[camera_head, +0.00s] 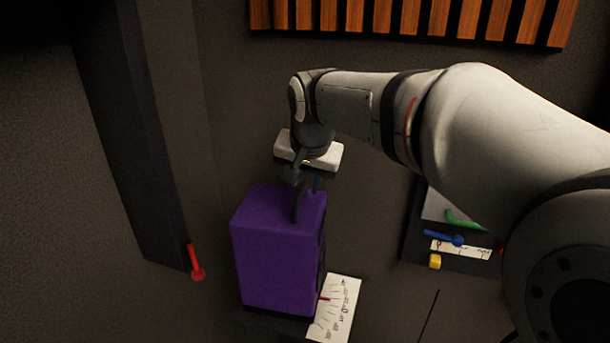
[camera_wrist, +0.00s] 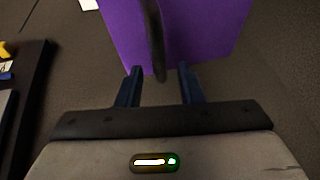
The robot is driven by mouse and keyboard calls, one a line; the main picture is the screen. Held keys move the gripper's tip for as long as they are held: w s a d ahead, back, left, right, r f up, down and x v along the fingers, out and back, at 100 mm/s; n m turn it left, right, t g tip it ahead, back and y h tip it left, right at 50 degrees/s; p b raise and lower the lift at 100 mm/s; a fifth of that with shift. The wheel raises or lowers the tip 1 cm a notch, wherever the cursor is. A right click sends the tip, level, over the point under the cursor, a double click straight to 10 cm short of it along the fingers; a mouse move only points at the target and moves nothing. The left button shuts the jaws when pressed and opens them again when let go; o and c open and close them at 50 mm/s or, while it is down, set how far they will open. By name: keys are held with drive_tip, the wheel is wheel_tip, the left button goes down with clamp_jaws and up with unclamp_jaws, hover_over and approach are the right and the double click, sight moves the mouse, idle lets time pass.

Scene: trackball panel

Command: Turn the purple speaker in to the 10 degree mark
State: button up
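The purple speaker (camera_head: 275,250) stands upright on a dark base at the lower middle of the head view; it also fills the top of the wrist view (camera_wrist: 205,30). A white card (camera_head: 336,312) with a tick scale lies at its right side, and a thin red pointer (camera_head: 323,298) from the speaker reaches over it. The numbers are too small to read surely. My gripper (camera_head: 307,184) is at the speaker's top back edge. In the wrist view its two blue fingers (camera_wrist: 161,84) are apart, with nothing clearly held; contact with the speaker cannot be told.
A dark curved strip (camera_wrist: 155,40) runs between the fingers and the speaker. A panel (camera_head: 410,245) with blue, green and yellow controls stands right, partly behind my arm. A red lever (camera_head: 195,263) is on the left wall. Wooden slats (camera_head: 410,18) line the back.

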drive_tip(key=shift+c, duration=0.3)
clamp_jaws()
